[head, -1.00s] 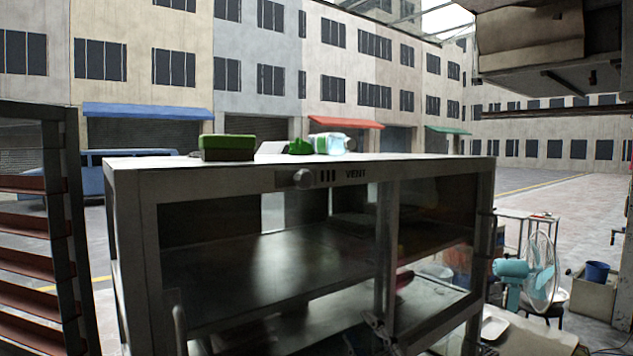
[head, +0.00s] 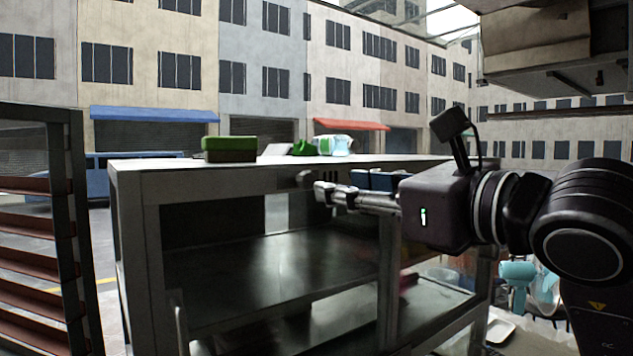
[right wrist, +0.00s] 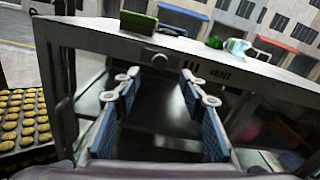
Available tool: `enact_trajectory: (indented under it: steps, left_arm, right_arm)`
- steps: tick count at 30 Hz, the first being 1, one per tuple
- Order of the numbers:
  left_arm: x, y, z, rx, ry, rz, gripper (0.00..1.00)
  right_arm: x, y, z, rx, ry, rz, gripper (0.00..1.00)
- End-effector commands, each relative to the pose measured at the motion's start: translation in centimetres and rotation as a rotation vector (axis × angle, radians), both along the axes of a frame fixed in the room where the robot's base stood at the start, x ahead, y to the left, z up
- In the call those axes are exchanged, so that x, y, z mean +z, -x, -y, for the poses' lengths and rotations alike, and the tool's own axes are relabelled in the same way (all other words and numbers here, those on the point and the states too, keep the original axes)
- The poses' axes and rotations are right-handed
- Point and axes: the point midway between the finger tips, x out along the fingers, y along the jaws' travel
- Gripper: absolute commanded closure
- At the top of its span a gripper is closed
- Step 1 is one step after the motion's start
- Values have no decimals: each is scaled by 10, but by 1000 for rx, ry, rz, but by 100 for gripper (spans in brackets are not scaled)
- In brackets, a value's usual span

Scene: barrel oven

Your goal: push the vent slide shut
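The vent slide's round grey knob (head: 304,179) sits on the top front rail of the metal cabinet. In the right wrist view the knob (right wrist: 160,60) is just left of several dark vent slots (right wrist: 193,66) and the word VENT. My left gripper is not in view.
A rack (head: 58,220) stands at the left; trays of buns (right wrist: 22,120) show there. A blue fan (head: 517,272) is at the right. Open pavement lies behind.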

Motion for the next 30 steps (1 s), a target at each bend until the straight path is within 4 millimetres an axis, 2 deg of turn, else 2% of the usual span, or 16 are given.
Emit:
enact_trajectory:
  steps: [9,15,26,30]
  left_arm:
    - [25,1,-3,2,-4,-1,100]
    - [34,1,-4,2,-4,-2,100]
    - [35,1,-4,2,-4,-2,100]
    - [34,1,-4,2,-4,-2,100]
  right_arm:
    - [3,-37,-27,0,0,-5,61]
    - [2,-57,-41,0,0,-4,61]
    - [0,-62,-44,0,0,0,61]
    - [0,-62,-44,0,0,-1,77]
